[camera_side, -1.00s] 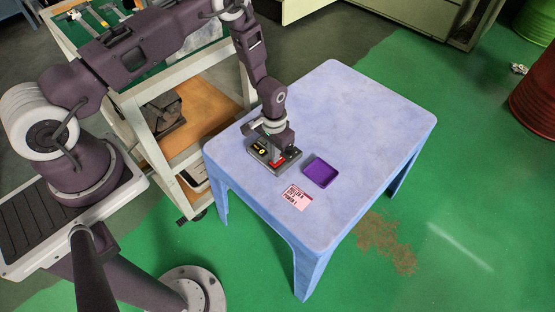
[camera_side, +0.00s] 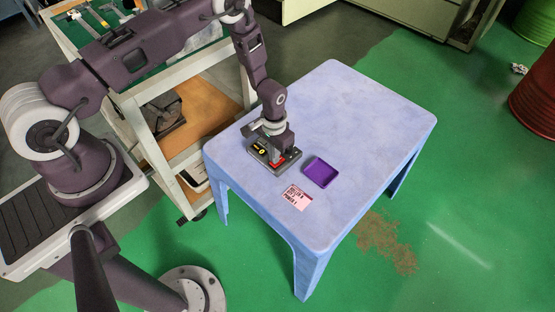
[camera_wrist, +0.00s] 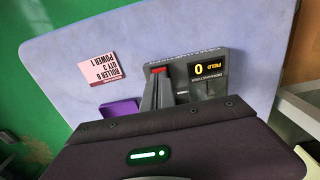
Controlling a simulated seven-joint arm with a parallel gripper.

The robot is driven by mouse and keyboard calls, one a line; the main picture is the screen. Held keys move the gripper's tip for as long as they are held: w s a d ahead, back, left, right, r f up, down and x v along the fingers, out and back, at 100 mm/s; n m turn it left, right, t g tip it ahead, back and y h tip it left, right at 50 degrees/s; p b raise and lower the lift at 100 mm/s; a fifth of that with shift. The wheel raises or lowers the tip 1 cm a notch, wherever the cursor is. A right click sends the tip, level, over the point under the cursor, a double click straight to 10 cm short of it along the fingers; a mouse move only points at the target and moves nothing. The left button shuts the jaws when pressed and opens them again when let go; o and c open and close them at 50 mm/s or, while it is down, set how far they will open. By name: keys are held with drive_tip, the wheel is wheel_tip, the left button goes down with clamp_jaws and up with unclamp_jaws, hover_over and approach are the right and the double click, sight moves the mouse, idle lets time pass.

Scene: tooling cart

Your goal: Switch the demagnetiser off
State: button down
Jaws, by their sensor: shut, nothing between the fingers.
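The demagnetiser (camera_side: 291,161) is a low dark grey box near the left corner of the blue table. It also shows in the wrist view (camera_wrist: 218,58). Its black display (camera_wrist: 208,69) reads "FIELD 0" in yellow. A red part (camera_wrist: 158,69) shows beside the display, and also in the side view (camera_side: 278,161). My gripper (camera_side: 274,155) is shut and empty, pointing down over the box at the red part. In the wrist view its fingertips (camera_wrist: 158,77) partly cover the red part. I cannot tell whether they touch it.
A purple tray (camera_side: 321,172) and a pink card (camera_side: 297,198) lie on the table (camera_side: 350,110) close to the box. The card reads "ROLLER B, QTY 3, POWER 1". The far half of the table is clear. A shelved cart (camera_side: 190,140) stands at the left.

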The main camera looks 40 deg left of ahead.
drive_tip(key=shift+f, duration=0.65)
drive_tip(key=shift+r, duration=3.5)
